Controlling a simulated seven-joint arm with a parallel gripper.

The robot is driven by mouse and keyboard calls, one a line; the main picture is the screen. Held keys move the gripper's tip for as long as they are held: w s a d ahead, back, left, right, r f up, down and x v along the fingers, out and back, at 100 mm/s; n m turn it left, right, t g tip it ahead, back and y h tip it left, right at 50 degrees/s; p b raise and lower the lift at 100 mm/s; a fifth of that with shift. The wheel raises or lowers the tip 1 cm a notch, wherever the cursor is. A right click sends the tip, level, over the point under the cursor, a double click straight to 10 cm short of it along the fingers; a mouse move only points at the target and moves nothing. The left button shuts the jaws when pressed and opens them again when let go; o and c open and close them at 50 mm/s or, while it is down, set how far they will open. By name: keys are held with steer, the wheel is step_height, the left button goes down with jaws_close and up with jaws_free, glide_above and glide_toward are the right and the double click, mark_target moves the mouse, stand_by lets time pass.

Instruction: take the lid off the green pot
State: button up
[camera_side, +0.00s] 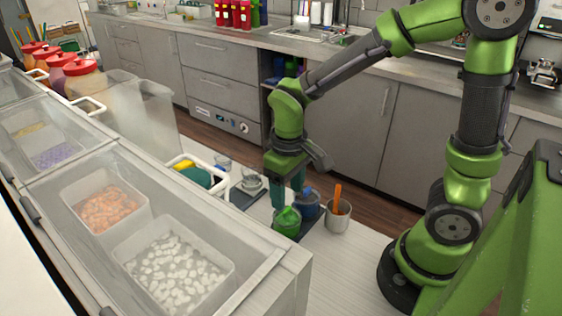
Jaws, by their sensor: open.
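The green pot (286,224) stands on a dark mat at the front of the white worktop. A bright green lid or top shows on it, but its edge is too small to make out clearly. My gripper (287,198) points down directly above and slightly behind the green pot. Its fingers are open and look empty. The picture does not show clearly whether the fingertips touch the lid. A blue pot (308,205) stands close behind and to the right of the green one, partly hidden.
A metal cup (338,217) with an orange-handled tool (337,196) stands right of the pots. Glass cups (252,180) sit behind on the left. A counter with food bins (175,268) borders the left. The white worktop (335,270) in front is clear.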

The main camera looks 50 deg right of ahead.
mark_target(287, 209)
step_height(287, 209, down, 5)
steer(key=shift+w, duration=0.1)
jaws_close()
stand_by(0.4)
